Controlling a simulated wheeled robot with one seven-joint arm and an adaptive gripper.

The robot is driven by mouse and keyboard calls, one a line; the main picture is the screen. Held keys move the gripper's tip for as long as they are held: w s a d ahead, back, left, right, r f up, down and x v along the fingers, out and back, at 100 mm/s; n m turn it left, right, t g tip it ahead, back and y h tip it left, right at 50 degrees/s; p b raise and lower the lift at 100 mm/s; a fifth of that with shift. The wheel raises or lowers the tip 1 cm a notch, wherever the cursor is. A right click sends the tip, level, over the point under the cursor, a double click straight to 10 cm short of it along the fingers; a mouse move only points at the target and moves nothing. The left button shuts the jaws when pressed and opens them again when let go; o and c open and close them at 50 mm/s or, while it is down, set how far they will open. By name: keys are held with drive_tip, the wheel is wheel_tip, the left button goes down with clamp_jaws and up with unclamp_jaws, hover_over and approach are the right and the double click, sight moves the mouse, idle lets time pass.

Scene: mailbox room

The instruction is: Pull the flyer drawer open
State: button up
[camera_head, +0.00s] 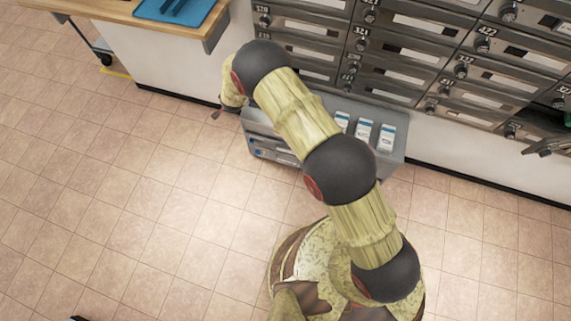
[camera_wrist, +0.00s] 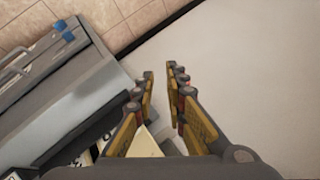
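A low grey cabinet (camera_head: 398,142) stands against the wall under the mailboxes. Its drawer front (camera_head: 270,150) shows blue marks and faces the open floor. Which drawer is the flyer drawer cannot be read, and my arm covers part of the cabinet. The wrist view shows the cabinet's grey top (camera_wrist: 75,95), with pale bar handles (camera_wrist: 38,65) and blue tabs (camera_wrist: 62,30) at upper left. My gripper (camera_head: 217,113) is beyond the cabinet's left end in the head view. In the wrist view, my gripper (camera_wrist: 160,72) has its fingers apart with nothing between the tips. No handle touches it.
Small white-and-blue boxes (camera_head: 363,131) stand on the cabinet. Metal mailboxes (camera_head: 400,48) fill the wall above, with an open door (camera_head: 548,146) at right. A wooden counter (camera_head: 150,15) with a blue tray (camera_head: 180,10) is at upper left. The tiled floor (camera_head: 130,210) at left is clear.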

drive_tip(key=s+d+f+m+t+h, duration=0.1)
drive_tip(key=s+f, duration=0.3)
drive_tip(key=f, duration=0.6)
drive_tip(key=s+d+f+m+h+b, duration=0.1)
drive_tip(key=s+f+m, duration=0.15)
drive_tip(key=f, duration=0.85)
drive_tip(key=s+d+f+m+t, duration=0.1)
drive_tip(key=s+f, duration=0.4)
drive_tip(key=f, duration=0.5)
drive_tip(key=s+d+f+m+t+h+b, duration=0.1)
drive_tip(key=s+d+f+m+t+h, duration=0.15)
drive_tip(key=d, duration=0.35)
drive_tip(key=s+d+f+m+t+h, duration=0.1)
drive_tip(key=s+d+m+t+h, duration=0.15)
drive_tip(key=d, duration=0.35)
drive_tip(key=s+d+f+m+t+h+b, duration=0.1)
drive_tip(key=s+d+f+m, duration=0.1)
drive_tip(key=s+d+m, duration=0.3)
drive_tip(key=shift+n, duration=0.65)
drive_tip(key=b+x, duration=0.1)
drive_tip(key=x, duration=0.8)
drive_tip(key=shift+w+r+b, duration=0.1)
drive_tip(key=shift+w+b, duration=0.05)
drive_tip(key=shift+b, duration=0.15)
drive_tip(key=shift+c, duration=0.5)
clamp_jaws()
